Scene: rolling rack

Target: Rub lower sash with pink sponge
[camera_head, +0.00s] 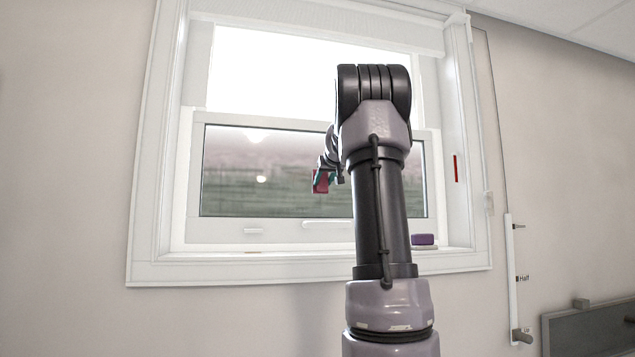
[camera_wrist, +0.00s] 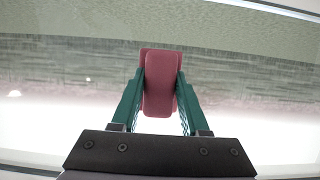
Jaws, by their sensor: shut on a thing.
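The pink sponge (camera_wrist: 161,82) is held between the two green fingers of my gripper (camera_wrist: 160,90) in the wrist view. My gripper is shut on it. In the head view the sponge (camera_head: 321,182) shows as a small dark pink patch left of my arm, in front of the lower sash (camera_head: 240,229). The lower sash has a white frame around a dark, blurred pane. My arm hides part of its right side. I cannot tell whether the sponge touches the pane.
A purple block (camera_head: 422,239) sits on the right of the window sill (camera_head: 300,268). A rolled white blind (camera_head: 320,22) hangs at the top. A cord and a marked slider track (camera_head: 513,280) are on the right wall. A grey box (camera_head: 590,325) stands at lower right.

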